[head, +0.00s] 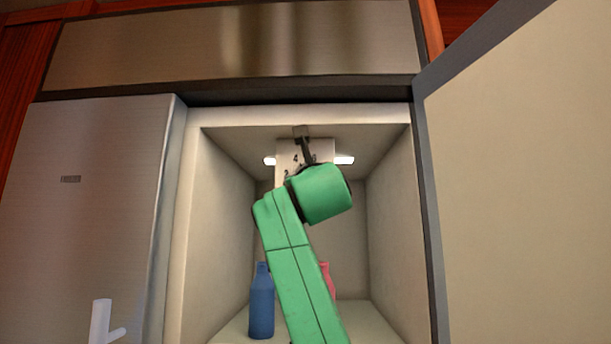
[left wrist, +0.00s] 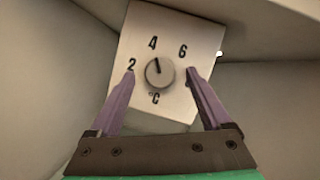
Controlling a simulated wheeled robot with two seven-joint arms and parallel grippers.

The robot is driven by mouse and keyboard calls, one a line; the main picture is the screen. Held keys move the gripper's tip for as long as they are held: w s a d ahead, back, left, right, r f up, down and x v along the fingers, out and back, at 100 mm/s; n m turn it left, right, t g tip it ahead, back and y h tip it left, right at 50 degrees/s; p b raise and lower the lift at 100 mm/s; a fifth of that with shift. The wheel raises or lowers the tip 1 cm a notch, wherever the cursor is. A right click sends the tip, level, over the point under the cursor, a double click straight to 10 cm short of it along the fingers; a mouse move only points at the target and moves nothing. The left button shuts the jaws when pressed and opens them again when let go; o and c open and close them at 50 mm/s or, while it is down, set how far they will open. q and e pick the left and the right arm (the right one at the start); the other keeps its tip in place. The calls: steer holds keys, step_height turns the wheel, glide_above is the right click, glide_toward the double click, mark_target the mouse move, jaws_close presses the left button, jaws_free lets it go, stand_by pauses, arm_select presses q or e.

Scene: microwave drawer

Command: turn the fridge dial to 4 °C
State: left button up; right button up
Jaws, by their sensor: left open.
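The white dial panel (head: 290,153) hangs under the ceiling of the open fridge compartment in the head view, partly hidden by my green arm. In the left wrist view, the panel (left wrist: 188,34) carries the marks 2, 4, 6 and °C. Its round grey knob (left wrist: 159,73) has a dark pointer line aimed about at the 4. My left gripper (left wrist: 160,71) is open, with one purple finger on each side of the knob. Gaps show between the fingers and the knob. The fingertips overlap the panel near the 2 and below the 6; I cannot tell whether they touch it.
The fridge door (head: 520,180) stands open at the right. A blue bottle (head: 262,305) and a pink bottle (head: 328,280), partly hidden by my arm, stand on the compartment floor. Side walls lie close on both sides. A closed panel with a handle (head: 101,320) is at the left.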

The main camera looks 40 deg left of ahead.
arm_select(q)
steer(key=b+v, duration=0.7)
steer(key=v, duration=0.7)
